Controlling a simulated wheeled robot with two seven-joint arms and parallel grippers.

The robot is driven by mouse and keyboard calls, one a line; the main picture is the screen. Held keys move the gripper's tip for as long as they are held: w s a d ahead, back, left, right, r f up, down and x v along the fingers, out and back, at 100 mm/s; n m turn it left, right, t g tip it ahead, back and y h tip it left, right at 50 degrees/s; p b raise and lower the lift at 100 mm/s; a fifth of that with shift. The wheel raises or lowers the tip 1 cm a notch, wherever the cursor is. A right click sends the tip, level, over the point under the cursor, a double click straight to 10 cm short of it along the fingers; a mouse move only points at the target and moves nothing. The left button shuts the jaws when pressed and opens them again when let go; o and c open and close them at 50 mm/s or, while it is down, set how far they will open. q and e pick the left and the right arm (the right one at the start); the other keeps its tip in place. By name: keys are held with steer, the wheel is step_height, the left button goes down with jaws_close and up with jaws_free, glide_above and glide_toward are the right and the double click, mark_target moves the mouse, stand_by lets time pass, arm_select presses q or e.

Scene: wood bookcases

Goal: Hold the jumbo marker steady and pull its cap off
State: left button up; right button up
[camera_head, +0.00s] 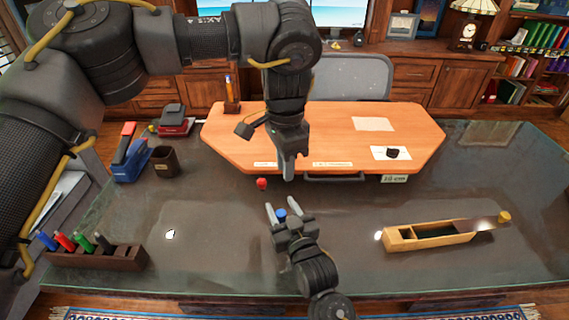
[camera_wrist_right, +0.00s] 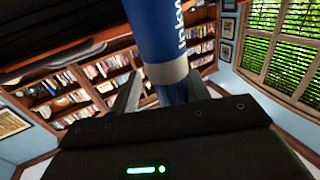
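The jumbo marker is blue. In the head view only a small blue part of it (camera_head: 281,215) shows, between the fingers of my right gripper (camera_head: 282,207). In the right wrist view the marker (camera_wrist_right: 160,30) is large and leans, with a pale band and a narrower dark blue section (camera_wrist_right: 172,93) below it. The right fingers stand on both sides of that section, with a gap visible on the left side. My left gripper (camera_head: 288,172) points down just beyond the right one, apart from it. Its fingers overlap in view, so their opening is hidden.
A dark holder (camera_head: 95,258) with several coloured markers stands at the front left. A small red object (camera_head: 262,184) lies near the left gripper.

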steer(key=v, duration=1.2)
